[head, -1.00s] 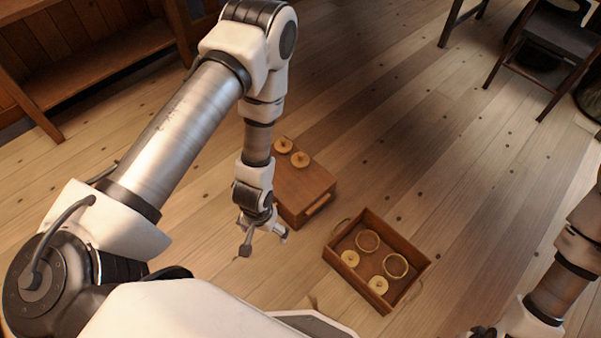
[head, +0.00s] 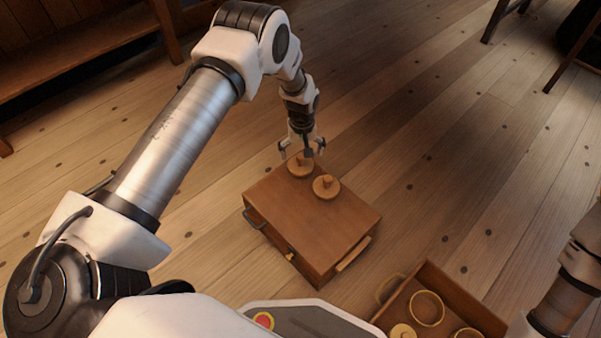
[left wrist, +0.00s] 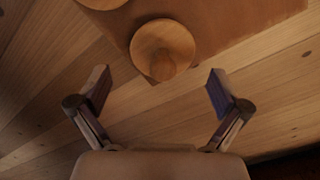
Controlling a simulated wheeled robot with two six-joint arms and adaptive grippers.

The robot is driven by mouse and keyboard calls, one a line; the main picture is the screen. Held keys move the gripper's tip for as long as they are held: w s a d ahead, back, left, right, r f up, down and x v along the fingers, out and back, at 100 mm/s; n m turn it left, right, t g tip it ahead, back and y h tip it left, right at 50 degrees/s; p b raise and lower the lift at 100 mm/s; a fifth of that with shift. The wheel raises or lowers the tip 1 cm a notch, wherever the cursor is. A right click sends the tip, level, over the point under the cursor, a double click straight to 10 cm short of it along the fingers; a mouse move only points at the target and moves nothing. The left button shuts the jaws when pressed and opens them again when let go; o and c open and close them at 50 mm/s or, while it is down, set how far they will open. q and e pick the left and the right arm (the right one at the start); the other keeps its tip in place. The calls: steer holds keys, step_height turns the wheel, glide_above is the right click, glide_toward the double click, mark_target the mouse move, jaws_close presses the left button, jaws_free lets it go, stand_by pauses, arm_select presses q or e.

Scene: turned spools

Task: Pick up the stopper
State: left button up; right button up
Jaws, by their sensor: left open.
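Two round wooden stoppers with knobs are on top of a wooden box (head: 318,222) with side handles. One stopper (head: 300,168) is at the box's far end; the other (head: 326,188) is nearer. My left gripper (head: 303,150) is open over the far stopper, partly covering it. In the left wrist view the open fingers (left wrist: 160,84) are empty, and the stopper (left wrist: 163,42) is just ahead of the gap between them. A second stopper (left wrist: 102,2) is cut off at the top edge. My right gripper is out of view.
An open wooden tray (head: 462,287) stands at the lower right, with a ring-shaped piece (head: 427,308) and other round pieces in it, partly cut off. Chair legs (head: 497,18) are at the upper right. The plank floor (head: 440,170) between is clear.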

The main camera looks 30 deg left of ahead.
mark_target(301, 164)
arm_select(q)
steer(key=f+b, duration=0.1)
steer(key=f, duration=0.1)
steer(key=f+b, duration=0.2)
steer(key=shift+s+a+f, duration=0.1)
steer(key=shift+a+f, duration=0.1)
steer(key=shift+f, duration=0.2)
steer(key=shift+f+b, duration=0.35)
steer(key=shift+f, duration=0.05)
steer(key=shift+r, duration=0.2)
steer(key=c, duration=1.1)
steer(key=shift+o, duration=0.2)
